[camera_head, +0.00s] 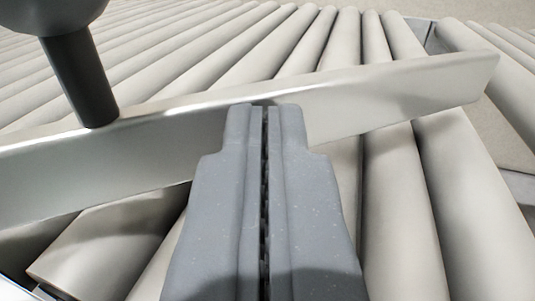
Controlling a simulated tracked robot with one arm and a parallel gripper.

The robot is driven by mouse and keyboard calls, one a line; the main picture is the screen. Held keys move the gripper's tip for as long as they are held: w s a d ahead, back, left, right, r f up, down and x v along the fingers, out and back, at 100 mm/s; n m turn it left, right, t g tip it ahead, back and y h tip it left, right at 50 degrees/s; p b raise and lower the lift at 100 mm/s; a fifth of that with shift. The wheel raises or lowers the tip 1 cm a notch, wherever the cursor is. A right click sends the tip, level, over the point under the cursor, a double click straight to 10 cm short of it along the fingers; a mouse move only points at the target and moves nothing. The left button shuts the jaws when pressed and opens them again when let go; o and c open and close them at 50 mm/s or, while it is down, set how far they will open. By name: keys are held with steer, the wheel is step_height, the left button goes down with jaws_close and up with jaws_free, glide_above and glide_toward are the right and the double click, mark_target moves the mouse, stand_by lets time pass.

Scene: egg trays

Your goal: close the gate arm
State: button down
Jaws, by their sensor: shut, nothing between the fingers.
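The gate arm (400,95) is a long flat metal bar. It runs across the view from the left edge to the upper right, above the rollers. A dark post with a round knob (80,75) stands on the bar at the left. My gripper (264,108) is shut and empty, in the middle of the view. Its fingertips overlap the near face of the bar, right of the knob. I cannot tell whether they touch it. The fingers hide a short stretch of the bar.
A conveyor of pale rollers (395,200) lies under and beyond the bar. A metal frame corner (420,30) shows at the upper right, past which more rollers run. A plain floor-like surface shows at the top right.

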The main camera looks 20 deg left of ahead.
steer(key=shift+w+a+r, duration=0.25)
steer(key=shift+w+a, duration=0.25)
steer(key=shift+w, duration=0.1)
steer(key=shift+w+a+f+p, duration=0.15)
steer(key=shift+w+a+p, duration=0.2)
steer(key=shift+w+p, duration=0.05)
